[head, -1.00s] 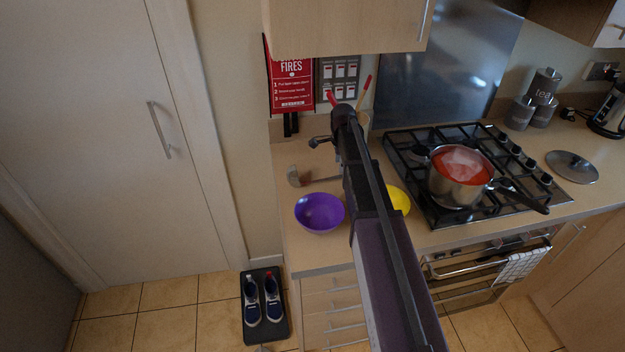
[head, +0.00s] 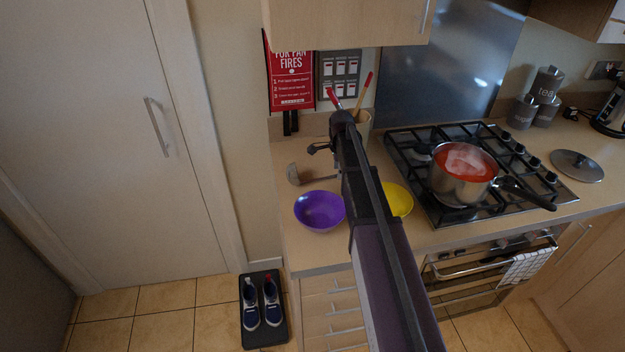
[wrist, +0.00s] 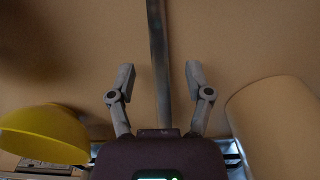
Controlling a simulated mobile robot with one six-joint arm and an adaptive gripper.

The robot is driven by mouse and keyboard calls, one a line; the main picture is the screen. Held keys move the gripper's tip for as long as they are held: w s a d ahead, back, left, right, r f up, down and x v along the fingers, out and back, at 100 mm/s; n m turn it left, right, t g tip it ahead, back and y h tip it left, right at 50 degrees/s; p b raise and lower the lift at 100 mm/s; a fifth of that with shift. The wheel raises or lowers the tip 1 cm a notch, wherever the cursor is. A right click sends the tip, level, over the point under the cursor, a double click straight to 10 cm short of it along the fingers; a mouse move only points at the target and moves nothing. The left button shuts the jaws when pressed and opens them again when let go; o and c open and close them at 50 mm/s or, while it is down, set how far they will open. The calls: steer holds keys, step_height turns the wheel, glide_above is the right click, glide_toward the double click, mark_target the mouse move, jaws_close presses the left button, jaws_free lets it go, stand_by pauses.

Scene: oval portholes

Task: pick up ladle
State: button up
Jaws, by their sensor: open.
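The ladle (head: 294,175) lies on the counter behind the purple bowl. Its grey bowl end shows in the head view, while most of its handle is hidden behind my arm. In the wrist view, the ladle's dark metal handle (wrist: 158,60) runs between the two fingers of my gripper (wrist: 160,78). The fingers are apart, one on each side of the handle, and do not appear to touch it. In the head view my gripper (head: 328,148) is low over the counter, to the right of the ladle's bowl end.
A purple bowl (head: 319,210) and a yellow bowl (head: 398,199) stand nearby on the counter. A beige utensil holder (wrist: 275,125) is close to the right finger. A steaming pot (head: 462,185) sits on the hob to the right. A wall is behind.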

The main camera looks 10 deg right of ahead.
steer(key=shift+f+b, duration=0.55)
steer(key=shift+f, duration=0.3)
steer(key=shift+c, duration=0.3)
jaws_close()
